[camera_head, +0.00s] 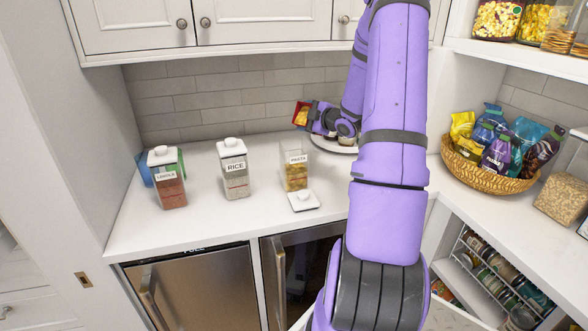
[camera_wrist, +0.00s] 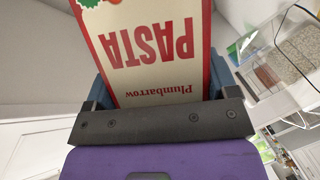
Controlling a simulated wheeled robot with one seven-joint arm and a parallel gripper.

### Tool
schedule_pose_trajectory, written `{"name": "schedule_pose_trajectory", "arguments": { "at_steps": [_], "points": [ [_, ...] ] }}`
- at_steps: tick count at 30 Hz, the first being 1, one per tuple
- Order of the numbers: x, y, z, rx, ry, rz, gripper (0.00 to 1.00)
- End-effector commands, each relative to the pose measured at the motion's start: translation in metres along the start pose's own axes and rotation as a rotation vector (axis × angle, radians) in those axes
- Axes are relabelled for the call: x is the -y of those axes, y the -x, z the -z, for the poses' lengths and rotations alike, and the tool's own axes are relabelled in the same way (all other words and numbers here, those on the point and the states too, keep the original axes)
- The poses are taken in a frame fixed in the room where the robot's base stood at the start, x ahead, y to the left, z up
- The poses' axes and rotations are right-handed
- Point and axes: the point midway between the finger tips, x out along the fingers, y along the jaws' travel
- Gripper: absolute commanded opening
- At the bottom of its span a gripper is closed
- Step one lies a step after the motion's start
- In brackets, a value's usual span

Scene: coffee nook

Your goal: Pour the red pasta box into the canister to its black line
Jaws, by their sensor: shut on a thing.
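The red pasta box (camera_head: 301,114) is in my gripper (camera_head: 314,117), above the counter near the back wall. In the wrist view the pasta box (camera_wrist: 148,55) fills the space between the fingers, its PASTA label upside down. My gripper (camera_wrist: 165,100) is shut on it. The clear canister labelled PASTA (camera_head: 295,172) stands open on the counter, below and left of my gripper, with pasta inside. Its white lid (camera_head: 304,201) lies on the counter in front of it. The black line is too small to make out.
The RICE canister (camera_head: 234,170) and the LENTILS canister (camera_head: 167,178) stand lidded to the left. A round tray (camera_head: 336,148) with jars is behind my arm. A basket of bags (camera_head: 488,178) stands at the right. The counter's front left is clear.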

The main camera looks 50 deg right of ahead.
Motion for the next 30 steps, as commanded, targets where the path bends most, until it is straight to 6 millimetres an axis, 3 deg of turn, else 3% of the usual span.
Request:
{"name": "schedule_pose_trajectory", "arguments": {
  "at_steps": [13, 30],
  "points": [
    [0.001, -0.007, 0.002, 0.0, 0.022, -0.008, 0.49],
    [0.001, 0.007, -0.003, 0.0, 0.021, -0.008, 0.49]
  ]
}}
